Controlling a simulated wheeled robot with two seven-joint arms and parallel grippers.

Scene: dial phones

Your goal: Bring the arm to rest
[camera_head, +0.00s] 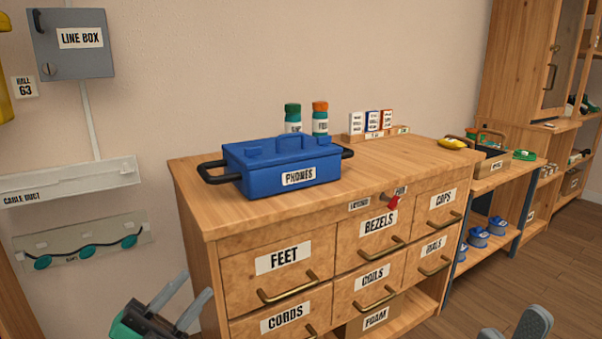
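My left gripper (194,285) is at the bottom left, in front of the wall and to the left of the drawer cabinet (215,275). Its two grey fingers are spread apart, with nothing between them. My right gripper (514,323) shows only as two grey fingertips at the bottom edge, over the floor to the right of the cabinet. The tips stand apart and nothing shows between them. The rest of both arms is out of view.
A blue PHONES case (270,173) with black handles stands on the cabinet top, with two bottles (320,118) behind it. A red tag (393,203) hangs at a drawer. A lower bench (505,180) stands right. Open floor (565,265) lies at the lower right.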

